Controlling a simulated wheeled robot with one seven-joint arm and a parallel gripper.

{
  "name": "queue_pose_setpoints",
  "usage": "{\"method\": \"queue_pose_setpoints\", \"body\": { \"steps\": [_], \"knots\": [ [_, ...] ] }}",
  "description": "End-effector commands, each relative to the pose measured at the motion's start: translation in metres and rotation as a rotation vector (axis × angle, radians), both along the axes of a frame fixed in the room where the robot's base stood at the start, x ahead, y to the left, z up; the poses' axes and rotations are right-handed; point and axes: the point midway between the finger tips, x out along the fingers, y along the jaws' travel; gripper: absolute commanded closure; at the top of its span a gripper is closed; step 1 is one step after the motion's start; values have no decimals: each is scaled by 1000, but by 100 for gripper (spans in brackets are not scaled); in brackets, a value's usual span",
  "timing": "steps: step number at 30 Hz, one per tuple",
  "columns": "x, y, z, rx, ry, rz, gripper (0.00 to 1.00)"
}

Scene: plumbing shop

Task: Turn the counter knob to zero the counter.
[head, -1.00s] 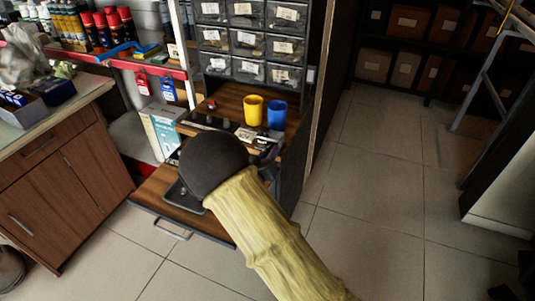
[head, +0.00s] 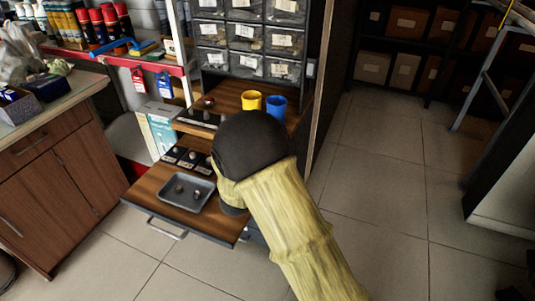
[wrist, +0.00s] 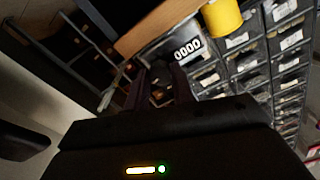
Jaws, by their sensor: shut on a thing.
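The counter (wrist: 165,52) shows in the wrist view as a grey box with a white-digit display (wrist: 187,50) that looks like 0000. My gripper (wrist: 157,80) is at the counter's near side, its two dark fingers shut on a small dark part between them, which I take as the counter knob (wrist: 158,95). The knob is dim and its turn angle cannot be read. In the head view my dark wrist and yellow-sleeved arm cover the counter, the knob and the fingers.
A yellow cup (head: 251,101) and a blue cup (head: 276,107) stand close behind my wrist. A grey tray (head: 187,204) with small parts lies on the pulled-out wooden board. Drawer bins (head: 246,38) rise behind. Open tiled floor (head: 385,190) lies to the right.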

Motion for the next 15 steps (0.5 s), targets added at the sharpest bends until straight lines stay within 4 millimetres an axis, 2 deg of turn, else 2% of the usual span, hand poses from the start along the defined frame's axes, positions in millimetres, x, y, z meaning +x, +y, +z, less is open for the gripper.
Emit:
{"method": "queue_pose_setpoints", "body": {
  "steps": [1, 7, 15],
  "knots": [
    [-2, 1, -7, 34, -4, 2, 98],
    [-2, 1, -6, 141, -41, 2, 98],
    [-2, 1, -4, 201, -62, 2, 98]
  ]
}}
